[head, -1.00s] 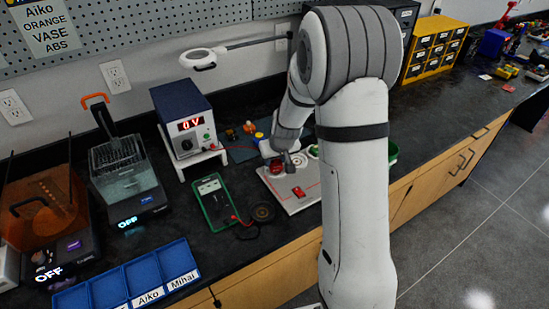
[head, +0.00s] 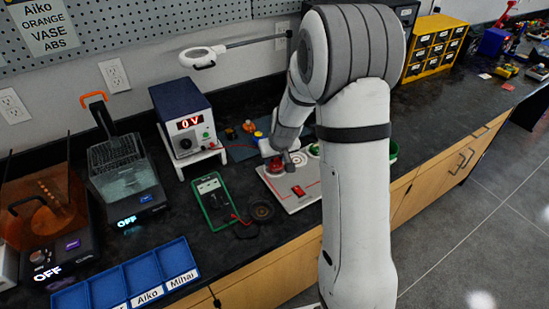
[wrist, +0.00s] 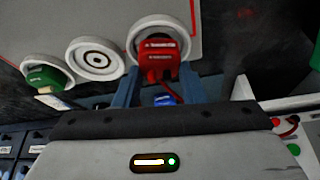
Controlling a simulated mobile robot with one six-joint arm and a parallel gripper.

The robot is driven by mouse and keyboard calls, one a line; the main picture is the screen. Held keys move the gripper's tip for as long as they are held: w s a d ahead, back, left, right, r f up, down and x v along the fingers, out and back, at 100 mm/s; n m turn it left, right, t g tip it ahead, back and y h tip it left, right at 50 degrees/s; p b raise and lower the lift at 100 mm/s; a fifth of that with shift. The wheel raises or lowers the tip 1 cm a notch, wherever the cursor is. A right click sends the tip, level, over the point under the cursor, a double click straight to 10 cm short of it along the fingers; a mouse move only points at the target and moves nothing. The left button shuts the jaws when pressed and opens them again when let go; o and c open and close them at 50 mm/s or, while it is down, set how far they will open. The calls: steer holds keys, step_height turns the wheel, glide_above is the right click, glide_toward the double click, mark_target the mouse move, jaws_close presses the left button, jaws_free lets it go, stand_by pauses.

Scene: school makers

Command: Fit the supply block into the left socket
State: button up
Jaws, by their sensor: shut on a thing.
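The red supply block (wrist: 160,56), with a red lead, is between my gripper's fingers (wrist: 160,85) in the wrist view. My gripper is shut on it. The block overlaps the near part of the white ring of the left socket (wrist: 140,31), which appears on the right in the wrist view; I cannot tell whether it is seated. In the head view the red block (head: 275,165) is at the board's left end, and my arm hides most of my gripper. The middle socket (wrist: 95,58) is empty. A green block (wrist: 45,78) is at the other end socket.
The white board (head: 307,198) carries a red switch (head: 298,190). The power supply (head: 187,123) reads 0 V. A blue tray (head: 125,282) is at the front left.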

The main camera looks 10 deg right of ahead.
steer(key=shift+f+b, duration=0.65)
steer(key=shift+b, duration=0.2)
stand_by(0.5)
steer(key=o, duration=0.7)
steer(key=p+v, duration=0.5)
steer(key=v, duration=0.6)
stand_by(0.6)
steer(key=s+r, duration=0.5)
steer(key=s, duration=0.7)
steer(key=s+r+m+g, duration=0.1)
steer(key=s+r, duration=0.5)
steer(key=s, duration=0.6)
steer(key=shift+s+a+r+m+g+h, duration=0.2)
steer(key=shift+a+m+g+h, duration=0.1)
steer(key=shift+a, duration=0.05)
